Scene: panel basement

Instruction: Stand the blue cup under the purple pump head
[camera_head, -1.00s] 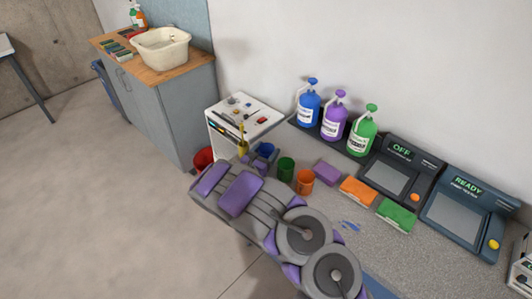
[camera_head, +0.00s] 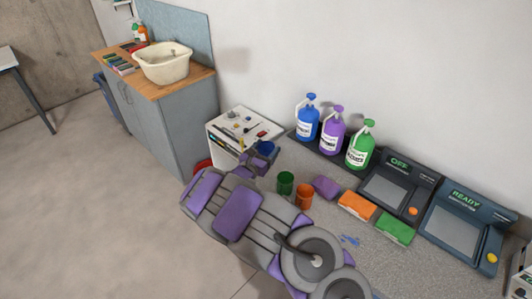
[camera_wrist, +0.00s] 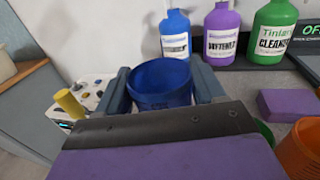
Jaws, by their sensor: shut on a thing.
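The blue cup (camera_head: 266,147) is upright between the fingers of my gripper (camera_head: 262,154). The wrist view shows the blue cup (camera_wrist: 160,85) large, with a finger of my gripper (camera_wrist: 161,92) on each side; the gripper is shut on it. The purple pump head (camera_head: 338,108) tops the purple bottle (camera_head: 331,136), between the blue and green bottles. In the wrist view the purple bottle (camera_wrist: 221,40) is behind and right of the cup, and its pump head is cut off. The cup is left of and apart from the bottles.
A green cup (camera_head: 285,183), an orange cup (camera_head: 304,195) and a purple sponge (camera_head: 325,187) stand on the counter. The blue bottle (camera_head: 308,121) and green bottle (camera_head: 360,148) flank the purple one. A white cart (camera_head: 236,129) is at the left. Speckled counter is open before the bottles.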

